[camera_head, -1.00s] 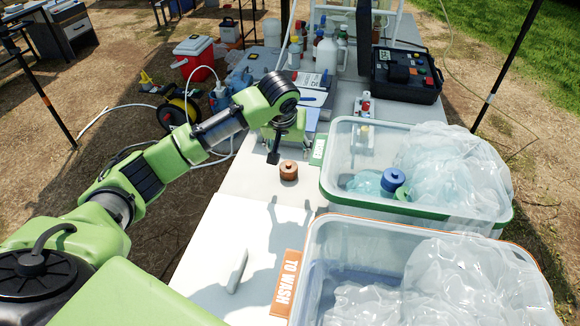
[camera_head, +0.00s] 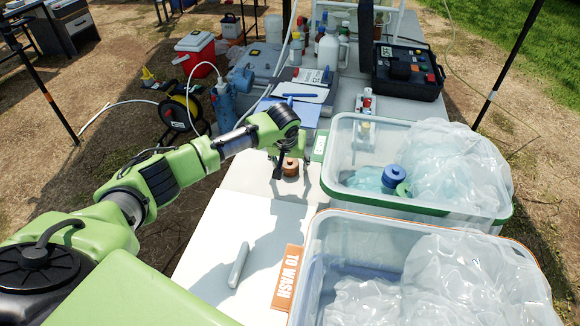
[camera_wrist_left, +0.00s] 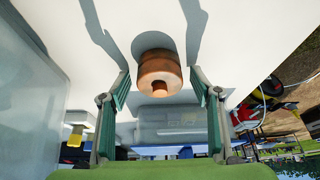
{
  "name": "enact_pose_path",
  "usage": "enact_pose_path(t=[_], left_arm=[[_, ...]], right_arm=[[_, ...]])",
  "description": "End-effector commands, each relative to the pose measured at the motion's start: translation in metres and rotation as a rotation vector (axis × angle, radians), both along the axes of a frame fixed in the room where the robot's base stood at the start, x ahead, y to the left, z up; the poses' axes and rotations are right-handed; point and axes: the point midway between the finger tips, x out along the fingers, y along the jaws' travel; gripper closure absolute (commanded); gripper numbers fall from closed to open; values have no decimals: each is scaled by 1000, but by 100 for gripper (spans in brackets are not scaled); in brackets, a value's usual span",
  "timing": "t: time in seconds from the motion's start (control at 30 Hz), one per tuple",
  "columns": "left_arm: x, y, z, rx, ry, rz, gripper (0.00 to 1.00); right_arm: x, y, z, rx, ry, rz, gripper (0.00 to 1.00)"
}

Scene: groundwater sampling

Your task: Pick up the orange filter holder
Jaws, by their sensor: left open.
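The orange filter holder (camera_head: 291,167) is a small round copper-orange piece standing on the white table, left of the green-rimmed bin. My left gripper (camera_head: 279,168) is right at it in the head view and partly overlaps it. In the left wrist view the filter holder (camera_wrist_left: 159,74) lies between and just beyond the two open fingers (camera_wrist_left: 160,88). A gap shows on both sides of it, so the fingers do not appear to touch it. My right gripper is not in view.
The clear green-rimmed bin (camera_head: 334,150) stands close on the right, holding plastic bags and a blue-capped item (camera_head: 393,175). An orange-rimmed bin (camera_head: 312,250) with a TO WASH label (camera_head: 288,277) is nearer. A whitish stick (camera_head: 239,265) lies on the table. A clipboard (camera_head: 301,91) lies behind.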

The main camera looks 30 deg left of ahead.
Motion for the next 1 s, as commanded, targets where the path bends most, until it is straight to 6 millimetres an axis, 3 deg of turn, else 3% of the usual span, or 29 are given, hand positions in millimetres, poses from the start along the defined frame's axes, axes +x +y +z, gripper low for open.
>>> enact_pose_path(t=[0.1, 0.27, 0.3, 0.73, 1.0], left_arm=[[0, 0, 0, 0, 0, 0, 42], [0, 0, 1, 0, 0, 0, 81], [0, 0, 1, 0, 0, 0, 84], [1, 0, 7, -1, -1, 1, 84], [-5, -4, 41, -2, -2, -3, 84]], right_arm=[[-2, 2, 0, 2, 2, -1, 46], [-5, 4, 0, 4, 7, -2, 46], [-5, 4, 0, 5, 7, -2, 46], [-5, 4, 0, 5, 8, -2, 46], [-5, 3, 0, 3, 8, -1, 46]])
